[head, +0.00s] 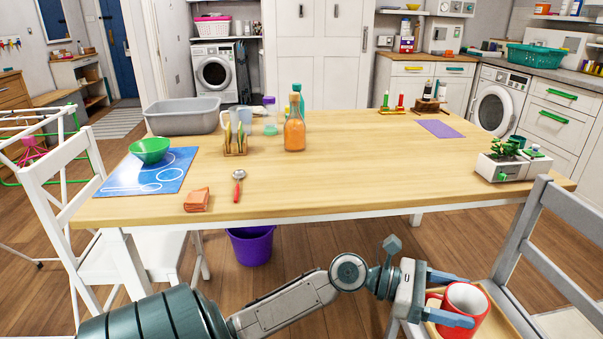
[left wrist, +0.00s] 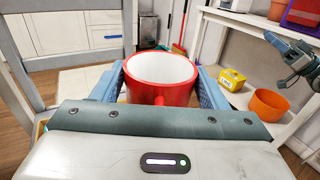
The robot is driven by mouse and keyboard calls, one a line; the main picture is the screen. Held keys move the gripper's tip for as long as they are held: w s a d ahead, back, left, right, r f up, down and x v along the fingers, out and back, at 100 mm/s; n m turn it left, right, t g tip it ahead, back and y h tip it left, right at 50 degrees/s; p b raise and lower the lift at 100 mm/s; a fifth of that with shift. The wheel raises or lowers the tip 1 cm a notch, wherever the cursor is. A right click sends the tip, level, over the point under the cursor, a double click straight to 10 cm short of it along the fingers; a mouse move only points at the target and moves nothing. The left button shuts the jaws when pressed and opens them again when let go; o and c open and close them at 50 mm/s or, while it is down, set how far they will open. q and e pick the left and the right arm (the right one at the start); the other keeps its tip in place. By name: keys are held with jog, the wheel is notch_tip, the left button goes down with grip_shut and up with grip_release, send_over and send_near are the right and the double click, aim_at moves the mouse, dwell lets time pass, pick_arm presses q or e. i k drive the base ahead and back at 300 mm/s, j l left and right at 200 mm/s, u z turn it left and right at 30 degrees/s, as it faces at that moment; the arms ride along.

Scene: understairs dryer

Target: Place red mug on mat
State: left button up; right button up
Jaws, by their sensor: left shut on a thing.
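The red mug (head: 466,302) has a white inside and stands upright at the lower right of the head view. My left gripper (head: 449,298) is shut on it, with blue fingers on either side. The left wrist view shows the mug (left wrist: 160,80) between the fingers, its handle toward the camera. A blue mat with white outlines (head: 118,183) lies at the table's left end with a green bowl (head: 150,149) on it. A plain purple mat (head: 439,128) lies at the far right. My right gripper (left wrist: 280,60) shows only in the left wrist view, its fingers apart and empty.

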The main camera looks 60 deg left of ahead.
aim_at(167, 176)
jog(key=j+u, duration=0.1)
jog(key=u, duration=1.65)
